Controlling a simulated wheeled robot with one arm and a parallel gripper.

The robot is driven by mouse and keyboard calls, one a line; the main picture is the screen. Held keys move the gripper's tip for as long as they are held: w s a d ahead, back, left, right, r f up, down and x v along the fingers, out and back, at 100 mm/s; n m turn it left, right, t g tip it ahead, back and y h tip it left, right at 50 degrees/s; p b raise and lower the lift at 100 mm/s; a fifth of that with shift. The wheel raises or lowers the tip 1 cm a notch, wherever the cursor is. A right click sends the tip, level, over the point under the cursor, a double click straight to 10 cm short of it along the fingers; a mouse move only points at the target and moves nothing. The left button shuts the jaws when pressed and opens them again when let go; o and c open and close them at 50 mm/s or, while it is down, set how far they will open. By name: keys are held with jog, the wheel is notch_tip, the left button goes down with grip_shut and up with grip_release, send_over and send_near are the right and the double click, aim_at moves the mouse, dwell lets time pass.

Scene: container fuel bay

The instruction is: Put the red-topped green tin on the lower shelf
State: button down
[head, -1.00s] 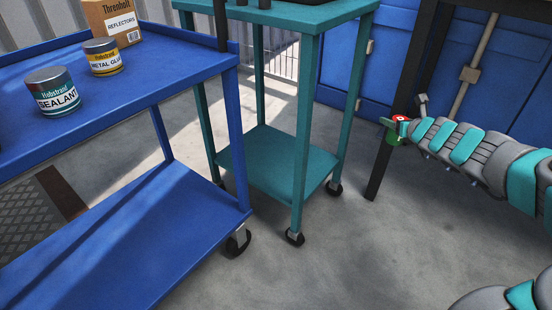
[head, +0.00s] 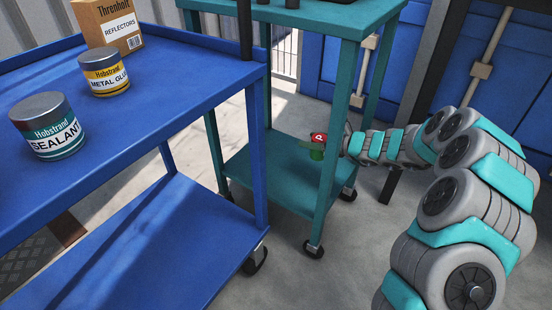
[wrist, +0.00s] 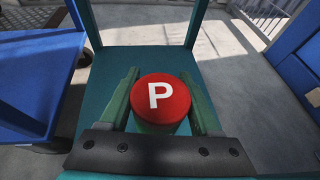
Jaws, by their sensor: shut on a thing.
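The green tin (head: 317,153) has a red top with a white P, which faces the camera in the wrist view (wrist: 160,98). My gripper (wrist: 162,112) is shut on the tin, one finger on each side. In the head view my gripper (head: 322,145) holds it upright at the right side of the teal trolley, below its top. The trolley's lower shelf (head: 265,172) is bare where it shows. In the wrist view this shelf (wrist: 140,62) lies beneath and beyond the tin, with a gap below that I cannot measure.
Teal posts (head: 340,120) stand close to my gripper. A blue trolley (head: 180,95) on the left carries a sealant tin (head: 47,125), a metal glue tin (head: 104,73) and a reflectors box (head: 110,28). Its lower shelf (head: 140,245) is bare where visible. Grey floor is open between the trolleys.

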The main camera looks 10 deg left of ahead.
jog(key=f, duration=0.2)
jog(key=f+b, duration=0.1)
jog(key=f, duration=0.3)
jog(key=shift+w+a, duration=0.2)
jog(key=shift+a, duration=0.15)
jog(key=shift+f+b, duration=0.65)
jog(key=shift+f, duration=1.5)
jog(key=shift+r, duration=0.1)
jog(key=shift+c, duration=0.5)
grip_release()
jog(key=shift+r, duration=0.1)
jog(key=p+v, duration=0.2)
jog(key=v, duration=1)
